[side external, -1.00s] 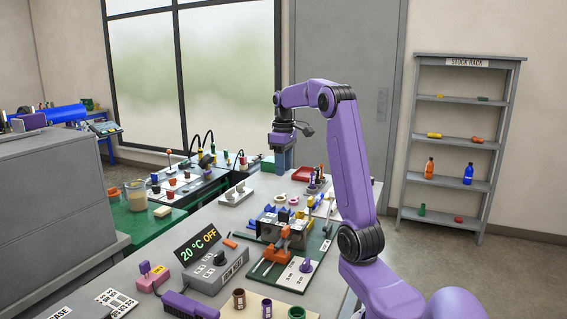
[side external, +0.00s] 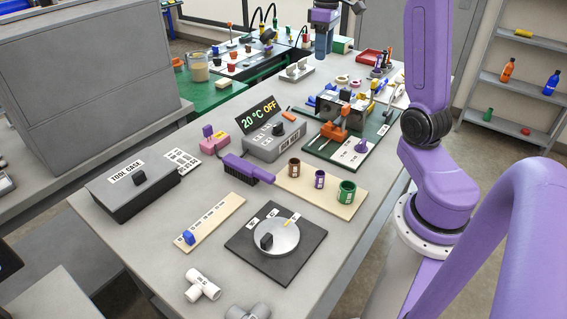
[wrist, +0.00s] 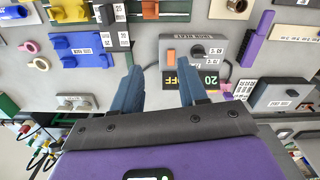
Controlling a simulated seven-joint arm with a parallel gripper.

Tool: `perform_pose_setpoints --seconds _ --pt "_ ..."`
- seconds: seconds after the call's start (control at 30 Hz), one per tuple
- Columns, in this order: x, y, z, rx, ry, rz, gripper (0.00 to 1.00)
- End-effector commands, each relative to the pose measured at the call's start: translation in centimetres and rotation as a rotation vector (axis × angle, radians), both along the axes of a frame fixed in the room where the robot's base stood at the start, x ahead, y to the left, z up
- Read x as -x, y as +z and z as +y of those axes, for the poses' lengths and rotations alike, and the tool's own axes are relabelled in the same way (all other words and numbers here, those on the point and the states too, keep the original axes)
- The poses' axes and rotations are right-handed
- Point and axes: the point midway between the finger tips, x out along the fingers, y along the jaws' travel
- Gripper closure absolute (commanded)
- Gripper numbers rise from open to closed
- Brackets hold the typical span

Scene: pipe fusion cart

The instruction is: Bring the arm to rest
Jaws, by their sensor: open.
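My gripper (side external: 323,52) hangs near the top of the side external view, above the far part of the grey table, with its blue fingers pointing down. The wrist view shows the two fingers (wrist: 158,82) spread apart with nothing between them. My purple arm rises at the right side of the table and reaches over it; its upper part is cut off by the frame. The fingers appear clear of the things below.
Below are a heater control box (side external: 274,142) reading 20 °C OFF, a green-based fixture (side external: 375,150), a black tool case (side external: 135,190) and a round dial plate (side external: 276,242). A white tee pipe (side external: 203,285) lies near the front. A stock rack (side external: 515,80) stands right.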

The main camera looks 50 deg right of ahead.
Motion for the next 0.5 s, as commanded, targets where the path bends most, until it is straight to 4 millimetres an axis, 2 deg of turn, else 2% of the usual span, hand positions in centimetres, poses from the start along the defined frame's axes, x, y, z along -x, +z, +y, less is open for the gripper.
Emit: perform_pose_setpoints --seconds 0.03,0.1,0.27,0.5 --pt "-0.2 -0.2 2.6 0.0 0.048 -0.001 0.57" --pt "-0.2 -0.6 5.8 0.0 0.102 -0.002 0.57" --pt "1.0 -1.6 12.7 0.0 0.224 -0.005 0.57" --pt "5.5 -3.3 21.4 -0.002 0.411 -0.011 0.57"
